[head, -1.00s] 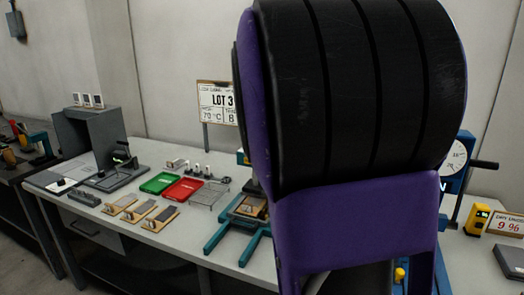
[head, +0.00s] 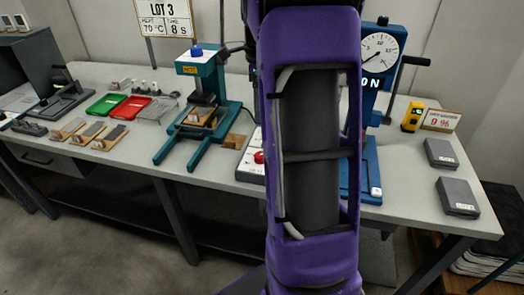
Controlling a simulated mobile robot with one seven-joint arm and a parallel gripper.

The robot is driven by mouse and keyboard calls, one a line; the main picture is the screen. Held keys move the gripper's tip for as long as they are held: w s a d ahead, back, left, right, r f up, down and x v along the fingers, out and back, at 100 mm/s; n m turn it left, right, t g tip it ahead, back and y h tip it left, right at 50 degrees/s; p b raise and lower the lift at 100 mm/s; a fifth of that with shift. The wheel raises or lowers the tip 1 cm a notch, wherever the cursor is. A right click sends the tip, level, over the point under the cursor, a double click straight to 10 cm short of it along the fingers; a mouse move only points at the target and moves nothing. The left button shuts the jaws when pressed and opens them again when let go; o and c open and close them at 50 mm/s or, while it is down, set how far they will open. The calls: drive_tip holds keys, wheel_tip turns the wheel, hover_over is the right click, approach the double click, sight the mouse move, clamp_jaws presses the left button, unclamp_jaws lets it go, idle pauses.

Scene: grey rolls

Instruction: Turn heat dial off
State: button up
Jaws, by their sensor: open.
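I cannot make out the heat dial for certain. A teal press (head: 205,90) stands on the bench left of my arm, with a blue knob (head: 196,51) on top and a small yellow label on its front. A light control box (head: 250,165) with a red button (head: 259,157) sits right of the press, partly hidden behind my purple arm. A blue machine (head: 372,150) with a round white gauge (head: 380,47) stands just right of my arm, partly covered by it. My gripper is not in view.
A sign (head: 166,18) reads LOT 3, 70 °C, 8 s. Green (head: 105,105) and red (head: 126,108) trays and several small wooden pieces lie left on the bench (head: 220,185). A yellow device (head: 412,116) and two grey boxes (head: 440,153) sit right.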

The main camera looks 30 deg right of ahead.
wheel_tip(320, 180, down, 16)
drive_tip(key=shift+f+b, duration=0.1)
drive_tip(key=shift+b, duration=1.1)
clamp_jaws()
